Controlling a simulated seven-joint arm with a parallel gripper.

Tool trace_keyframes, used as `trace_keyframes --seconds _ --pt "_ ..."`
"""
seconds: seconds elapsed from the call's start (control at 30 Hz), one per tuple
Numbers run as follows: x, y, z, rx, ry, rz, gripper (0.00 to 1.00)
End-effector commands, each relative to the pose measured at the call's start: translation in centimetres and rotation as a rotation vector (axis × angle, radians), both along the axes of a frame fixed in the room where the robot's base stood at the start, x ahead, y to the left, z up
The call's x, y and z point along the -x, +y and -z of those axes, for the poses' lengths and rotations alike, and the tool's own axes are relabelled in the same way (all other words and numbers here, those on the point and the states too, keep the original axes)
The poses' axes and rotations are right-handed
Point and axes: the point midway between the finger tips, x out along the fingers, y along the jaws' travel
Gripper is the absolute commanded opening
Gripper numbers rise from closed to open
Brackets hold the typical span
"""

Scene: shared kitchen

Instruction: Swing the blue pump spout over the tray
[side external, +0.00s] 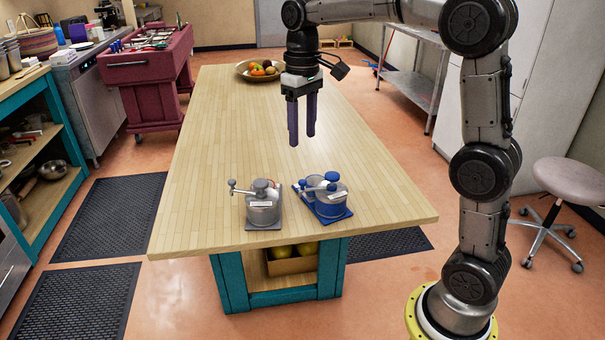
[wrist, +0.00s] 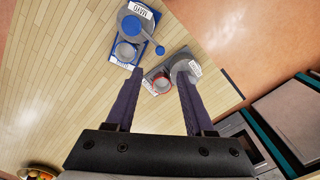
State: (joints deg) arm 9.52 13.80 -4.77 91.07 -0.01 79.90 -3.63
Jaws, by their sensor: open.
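The blue pump (side external: 331,203) stands on its blue tray base (side external: 322,217) near the table's front edge. In the wrist view the spout (wrist: 148,40) slants down-right from the pump head, and the knob lies beyond the tray's right edge. The tray (wrist: 113,60) has a round blue-rimmed dish and a white label; the spout is beside the dish, not over it. My gripper (side external: 302,140) is open and empty, pointing down above and beyond the pumps. In the wrist view its fingers (wrist: 159,74) are apart.
A grey pump (side external: 263,209) with its own spout stands just left of the blue one; in the wrist view a finger partly hides it. A fruit bowl (side external: 259,70) is at the table's far end. The tabletop (side external: 210,130) between is clear.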

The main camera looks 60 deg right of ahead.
Motion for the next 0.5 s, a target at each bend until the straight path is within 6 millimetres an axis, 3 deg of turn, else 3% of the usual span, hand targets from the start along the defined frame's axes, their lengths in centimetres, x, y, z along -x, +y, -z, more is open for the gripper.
trace_keyframes --seconds 0.3,0.5 --pt "0.1 0.1 6.4 -0.001 0.006 -0.001 0.54" --pt "0.1 0.0 9.5 0.000 0.003 -0.001 0.54"
